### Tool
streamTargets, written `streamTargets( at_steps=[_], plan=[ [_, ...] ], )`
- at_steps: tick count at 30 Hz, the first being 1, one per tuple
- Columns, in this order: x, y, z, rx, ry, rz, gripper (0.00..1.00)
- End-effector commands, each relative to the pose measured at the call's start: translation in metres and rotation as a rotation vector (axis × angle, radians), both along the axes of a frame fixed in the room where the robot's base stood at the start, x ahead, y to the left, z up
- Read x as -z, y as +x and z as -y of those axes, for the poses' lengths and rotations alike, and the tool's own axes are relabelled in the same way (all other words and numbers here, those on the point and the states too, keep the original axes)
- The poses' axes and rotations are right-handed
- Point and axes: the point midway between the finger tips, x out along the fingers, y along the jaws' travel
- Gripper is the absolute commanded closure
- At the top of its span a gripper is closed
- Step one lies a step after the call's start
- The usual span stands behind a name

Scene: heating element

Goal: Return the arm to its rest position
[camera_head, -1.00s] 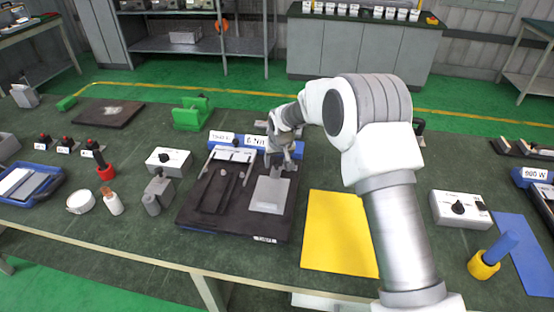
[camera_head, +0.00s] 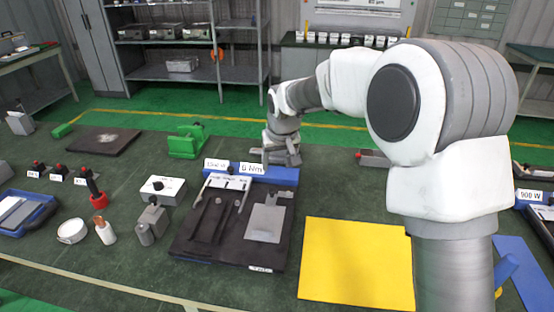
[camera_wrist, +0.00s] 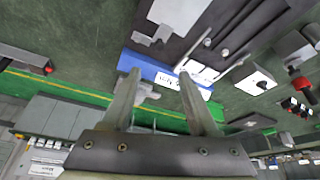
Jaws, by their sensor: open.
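My white and grey arm rises at the right of the head view and reaches left across the bench. My gripper (camera_head: 282,158) is above the far edge of the black fixture board, by the blue block (camera_head: 250,173) with white labels. In the wrist view my gripper (camera_wrist: 158,88) shows two fingers spread apart with nothing between them. The black board (camera_head: 190,240) carries a grey plate (camera_head: 267,222) and a few small dark parts. The gripper is clear of the grey plate.
A yellow mat (camera_head: 355,262) lies right of the board. A white box with a knob (camera_head: 162,189), a green clamp (camera_head: 186,142) and a red-based post (camera_head: 98,198) stand left. A blue tray (camera_head: 40,215) is at far left. Shelves (camera_head: 185,75) stand behind.

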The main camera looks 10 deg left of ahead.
Motion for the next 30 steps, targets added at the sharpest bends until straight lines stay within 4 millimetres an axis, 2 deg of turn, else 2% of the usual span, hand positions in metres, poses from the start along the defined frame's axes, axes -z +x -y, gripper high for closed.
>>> streamTargets(
  at_steps=[3,14,17,20,23,30],
  plan=[
    [-0.008,-0.003,0.002,0.0,0.0,0.0,0.4],
    [-0.011,-0.005,0.002,0.0,0.0,-0.001,0.4],
    [-0.017,-0.006,0.007,0.005,-0.001,0.004,0.4],
    [-0.032,-0.013,0.024,0.023,-0.005,0.012,0.4],
    [-0.055,-0.027,0.052,0.054,-0.012,0.026,0.4],
    [-0.104,-0.08,0.129,0.146,-0.028,0.05,0.4]
  ],
)
